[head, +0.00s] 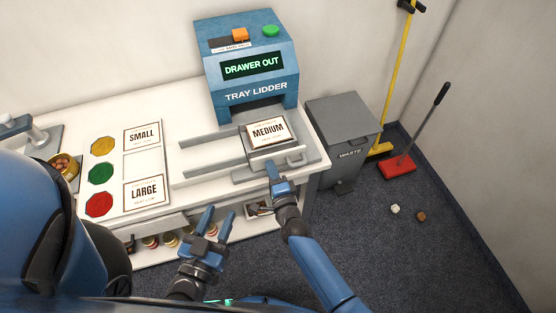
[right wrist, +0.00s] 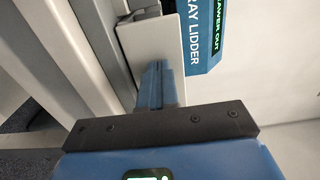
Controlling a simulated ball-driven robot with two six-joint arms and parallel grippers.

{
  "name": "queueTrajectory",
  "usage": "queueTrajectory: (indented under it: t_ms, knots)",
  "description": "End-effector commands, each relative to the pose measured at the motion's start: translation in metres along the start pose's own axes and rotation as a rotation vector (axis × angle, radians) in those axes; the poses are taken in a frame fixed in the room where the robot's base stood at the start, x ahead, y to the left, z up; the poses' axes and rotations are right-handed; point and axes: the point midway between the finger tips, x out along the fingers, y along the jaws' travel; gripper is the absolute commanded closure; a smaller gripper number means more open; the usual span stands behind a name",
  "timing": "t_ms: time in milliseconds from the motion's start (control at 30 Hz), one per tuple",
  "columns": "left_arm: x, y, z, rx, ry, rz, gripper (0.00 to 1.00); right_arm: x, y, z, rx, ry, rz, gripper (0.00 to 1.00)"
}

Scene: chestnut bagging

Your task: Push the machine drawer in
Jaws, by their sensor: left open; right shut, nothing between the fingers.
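The tray lidder (head: 252,75) is a blue machine at the back of the white table, and its screen reads "DRAWER OUT". Its grey drawer (head: 278,163) is out toward me and carries a tray with a "MEDIUM" lid (head: 267,131). My right gripper (head: 273,172) is shut and empty at the drawer's front edge, by the handle (head: 292,157); I cannot tell if it touches. In the right wrist view the shut fingers (right wrist: 156,85) point toward the drawer, with the lidder (right wrist: 200,40) beyond. My left gripper (head: 207,225) is open and empty in front of the table.
A grey waste bin (head: 345,140) stands right of the table. Grey rails (head: 200,140) lie left of the drawer. Small and large cards and coloured discs (head: 101,174) are further left. A red dustpan (head: 397,166) and two small bits lie on the floor at right.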

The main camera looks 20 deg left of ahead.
Motion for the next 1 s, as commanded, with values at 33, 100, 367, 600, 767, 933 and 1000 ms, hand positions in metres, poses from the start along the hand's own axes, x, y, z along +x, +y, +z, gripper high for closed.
queueTrajectory:
  t_ms: [33,100,367,600,767,933,1000]
  knots:
    - [0.000,0.000,0.001,0.000,0.000,0.000,0.57,0.002,0.000,0.000,0.001,0.000,-0.001,1.00]
    - [0.000,0.000,0.002,0.000,0.000,0.000,0.57,0.005,0.000,0.000,0.001,0.000,-0.001,1.00]
    - [0.000,0.000,0.005,0.000,0.000,0.000,0.57,0.013,0.000,0.000,0.001,0.000,-0.001,1.00]
    - [0.000,0.000,0.009,0.000,0.000,0.000,0.57,0.020,0.000,0.000,0.000,0.000,-0.001,1.00]
    - [0.000,0.000,0.011,0.000,0.000,0.000,0.57,0.025,0.000,0.000,0.000,0.000,-0.002,1.00]
    - [0.000,0.000,0.013,0.000,0.000,0.000,0.57,0.031,0.000,0.000,0.000,0.001,-0.002,1.00]
    - [0.000,0.000,0.014,0.000,0.000,0.000,0.57,0.033,0.000,0.000,0.000,0.001,-0.002,1.00]
